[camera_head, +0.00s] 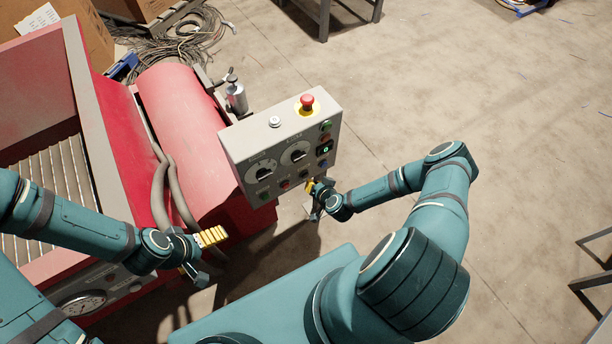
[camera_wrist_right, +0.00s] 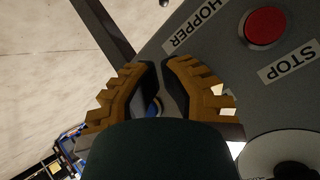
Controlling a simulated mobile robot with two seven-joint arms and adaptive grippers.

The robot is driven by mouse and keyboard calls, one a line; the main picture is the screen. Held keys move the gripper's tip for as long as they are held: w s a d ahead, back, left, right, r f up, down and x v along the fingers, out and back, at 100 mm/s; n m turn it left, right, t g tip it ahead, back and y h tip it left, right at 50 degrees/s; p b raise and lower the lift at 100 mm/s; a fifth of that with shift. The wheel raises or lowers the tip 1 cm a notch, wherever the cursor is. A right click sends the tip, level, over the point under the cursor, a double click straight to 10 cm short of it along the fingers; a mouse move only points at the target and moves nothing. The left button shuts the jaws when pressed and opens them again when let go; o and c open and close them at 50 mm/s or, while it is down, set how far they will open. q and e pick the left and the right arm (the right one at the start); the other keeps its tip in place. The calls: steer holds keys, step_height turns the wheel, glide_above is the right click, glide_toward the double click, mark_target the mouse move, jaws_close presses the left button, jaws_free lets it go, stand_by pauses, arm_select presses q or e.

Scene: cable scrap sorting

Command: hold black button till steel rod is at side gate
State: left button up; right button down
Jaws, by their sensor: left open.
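A grey control box (camera_head: 285,140) stands on the red machine, with dials and small coloured buttons on its front. I cannot pick out the black button for certain. My right gripper (camera_head: 315,197) is at the lower right of this front face. In the right wrist view its fingers (camera_wrist_right: 160,66) are close together with a narrow gap, over a blue round part (camera_wrist_right: 154,107) on the panel; contact cannot be told. My left gripper (camera_head: 207,256) is open and empty in front of the machine. I cannot make out the steel rod or the side gate.
A red mushroom button (camera_head: 307,102) tops the box. A red button (camera_wrist_right: 264,26) by the STOP label shows beside my right fingers. Grey hoses (camera_head: 163,185), a roller bed (camera_head: 50,185) and a gauge (camera_head: 84,303) are on the machine.

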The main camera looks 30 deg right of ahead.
steer(key=shift+w, duration=0.15)
stand_by(0.4)
steer(key=shift+w, duration=0.3)
